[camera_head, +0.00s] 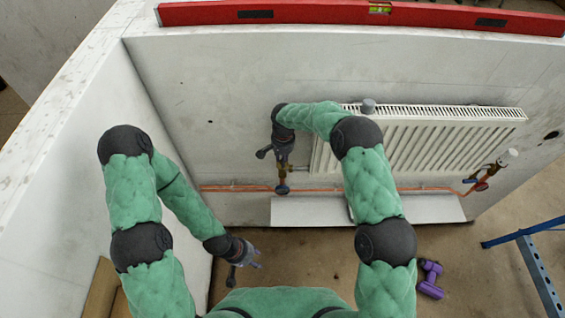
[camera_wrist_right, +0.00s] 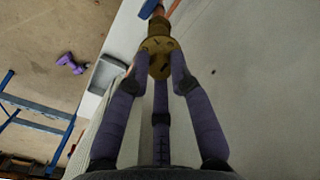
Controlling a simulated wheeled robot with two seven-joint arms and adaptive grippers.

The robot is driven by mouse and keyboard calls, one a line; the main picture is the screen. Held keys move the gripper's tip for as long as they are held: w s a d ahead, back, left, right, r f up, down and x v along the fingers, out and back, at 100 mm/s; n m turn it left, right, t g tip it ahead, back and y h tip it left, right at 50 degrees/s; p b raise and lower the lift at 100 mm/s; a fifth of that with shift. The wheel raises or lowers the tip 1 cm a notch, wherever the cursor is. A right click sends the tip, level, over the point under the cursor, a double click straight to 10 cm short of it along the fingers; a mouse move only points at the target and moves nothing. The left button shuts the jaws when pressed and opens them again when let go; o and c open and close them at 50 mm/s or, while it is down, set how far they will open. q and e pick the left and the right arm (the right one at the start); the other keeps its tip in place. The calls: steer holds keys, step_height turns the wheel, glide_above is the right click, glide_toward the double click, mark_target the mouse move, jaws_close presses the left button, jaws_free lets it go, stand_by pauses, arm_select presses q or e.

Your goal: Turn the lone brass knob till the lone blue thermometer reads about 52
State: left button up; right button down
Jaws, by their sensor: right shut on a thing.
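The brass knob (camera_wrist_right: 159,62) is between the fingers of my right gripper (camera_wrist_right: 160,72) in the right wrist view; the fingertips close around it. In the head view this gripper (camera_head: 281,160) reaches down to the brass valve (camera_head: 284,173) left of the radiator, and its hand hides most of the knob. A small dark blue round part (camera_head: 282,189) sits on the pipe just below; a blue part also shows in the right wrist view (camera_wrist_right: 148,9). I cannot tell whether it is the thermometer, and no reading is legible. My left gripper (camera_head: 246,262) hangs low near the floor, open and empty.
The white radiator (camera_head: 440,140) is on the wall, with copper pipes (camera_head: 235,188) below it. Another valve (camera_head: 488,173) is at its right end. A red spirit level (camera_head: 330,13) lies along the wall top. A purple drill (camera_head: 431,280) and a blue stand (camera_head: 535,262) are at right.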

steer(key=m+b, duration=0.2)
steer(key=m, duration=0.2)
steer(key=shift+f+m+b, duration=0.1)
steer(key=shift+m+b, duration=0.2)
steer(key=m+b, duration=0.2)
steer(key=m, duration=0.2)
steer(key=shift+m, duration=0.4)
steer(key=c, duration=1.1)
jaws_free()
step_height(320, 180, up, 12)
steer(key=shift+s, duration=0.1)
